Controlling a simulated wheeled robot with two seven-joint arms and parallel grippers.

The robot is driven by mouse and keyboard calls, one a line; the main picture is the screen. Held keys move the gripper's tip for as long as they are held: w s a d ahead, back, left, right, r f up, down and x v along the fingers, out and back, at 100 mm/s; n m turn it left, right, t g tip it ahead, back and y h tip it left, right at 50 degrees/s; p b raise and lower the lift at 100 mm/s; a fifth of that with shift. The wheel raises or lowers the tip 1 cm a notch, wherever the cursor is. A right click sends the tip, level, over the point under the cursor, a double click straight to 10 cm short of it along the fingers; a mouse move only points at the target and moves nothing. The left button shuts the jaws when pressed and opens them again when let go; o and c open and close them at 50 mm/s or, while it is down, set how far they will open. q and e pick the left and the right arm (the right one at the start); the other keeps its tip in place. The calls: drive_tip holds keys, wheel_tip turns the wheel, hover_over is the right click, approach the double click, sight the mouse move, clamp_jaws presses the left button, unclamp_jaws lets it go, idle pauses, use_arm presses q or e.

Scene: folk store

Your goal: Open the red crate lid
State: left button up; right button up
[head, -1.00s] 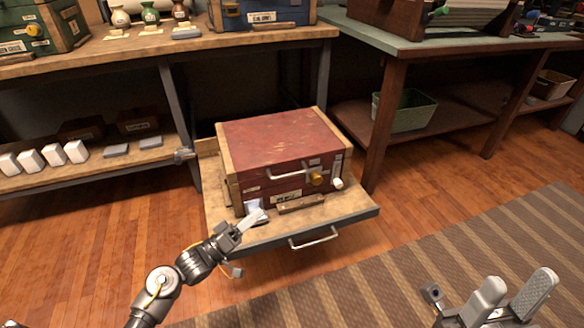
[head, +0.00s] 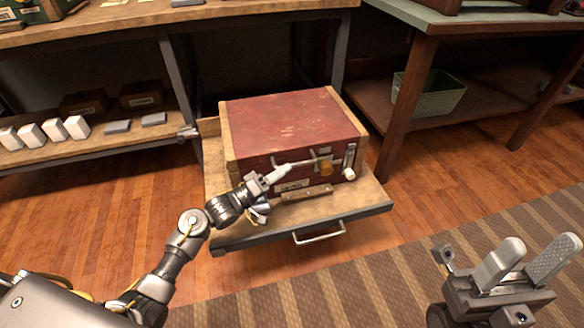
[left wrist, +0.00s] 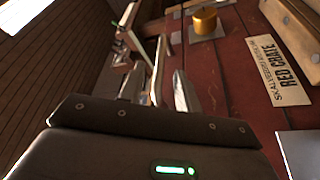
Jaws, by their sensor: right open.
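The red crate (head: 290,125) has a worn red lid with tan wooden edges and looks shut. A metal bar handle (head: 306,162), a yellow knob (head: 325,168) and a pale latch (head: 349,160) are on its front. My left gripper (head: 284,172) is at the left part of the handle and hides some of it. In the left wrist view its fingers (left wrist: 160,88) show beside a metal bar, with the crate's label (left wrist: 285,72) to the right; whether they grip the bar is unclear. My right gripper (head: 525,262) is open and empty, away from the crate.
The crate stands on a pulled-out wooden drawer (head: 240,235) with a metal handle (head: 319,233). Workbenches stand behind; a green basket (head: 428,93) sits on the right one's shelf. White blocks (head: 54,130) stand on the left shelf. A striped rug (head: 400,270) covers the front floor.

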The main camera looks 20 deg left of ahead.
sight(292, 165)
use_arm(q)
drive_tip(key=shift+b+x, duration=0.4)
drive_tip(key=shift+x, duration=1.6)
drive_tip(key=shift+c, duration=0.2)
clamp_jaws()
